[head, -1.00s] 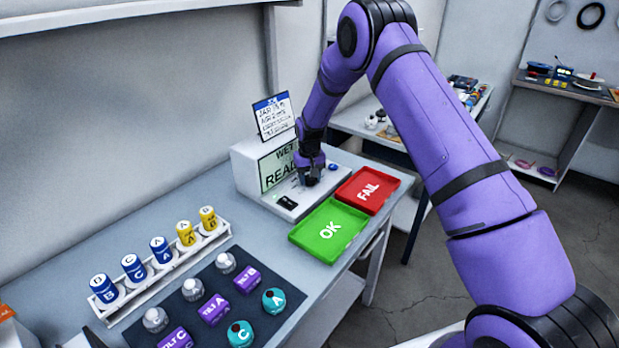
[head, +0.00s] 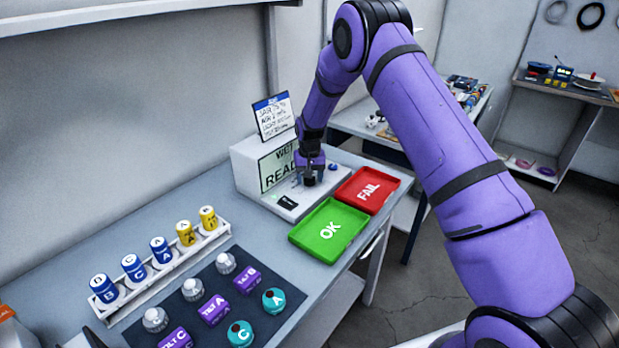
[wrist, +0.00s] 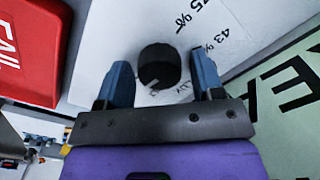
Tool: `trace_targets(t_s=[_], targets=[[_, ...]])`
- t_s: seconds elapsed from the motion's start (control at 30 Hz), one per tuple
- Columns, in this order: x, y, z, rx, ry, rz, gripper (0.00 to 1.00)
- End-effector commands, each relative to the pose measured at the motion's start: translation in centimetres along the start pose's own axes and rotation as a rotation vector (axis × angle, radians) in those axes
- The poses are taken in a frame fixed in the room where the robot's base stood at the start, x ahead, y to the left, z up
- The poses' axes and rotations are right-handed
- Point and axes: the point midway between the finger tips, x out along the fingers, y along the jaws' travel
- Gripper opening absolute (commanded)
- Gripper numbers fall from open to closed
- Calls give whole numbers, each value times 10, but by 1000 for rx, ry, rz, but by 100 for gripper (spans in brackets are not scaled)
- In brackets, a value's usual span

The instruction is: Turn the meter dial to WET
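The meter (head: 248,168) is a white box on the table with a screen (head: 276,167) that reads "WET" and "REA…", partly hidden by my arm. Its black round dial (wrist: 160,66) shows in the wrist view on the white panel, with printed marks such as "75 %" and "43 %" beside it. My gripper (wrist: 162,82) is over the dial, its two blue fingers apart on either side of it, with visible gaps. In the head view my gripper (head: 310,180) hides most of the dial.
A red FAIL tray (head: 367,190) and a green OK tray (head: 328,230) lie just right of and in front of the meter. A rack (head: 160,274) with blue and yellow jars and a dark mat (head: 262,318) with several parts stand at the near left. A card (head: 272,116) stands on the meter.

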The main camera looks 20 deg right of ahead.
Motion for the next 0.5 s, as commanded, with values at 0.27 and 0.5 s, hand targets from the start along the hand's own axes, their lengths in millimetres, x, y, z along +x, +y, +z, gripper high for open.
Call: trace_targets(t_s=[0.27, 0.5], targets=[[0, 0, 0, 0, -1, 0, 69], [-20, 0, 0, 0, 2, -1, 69]])
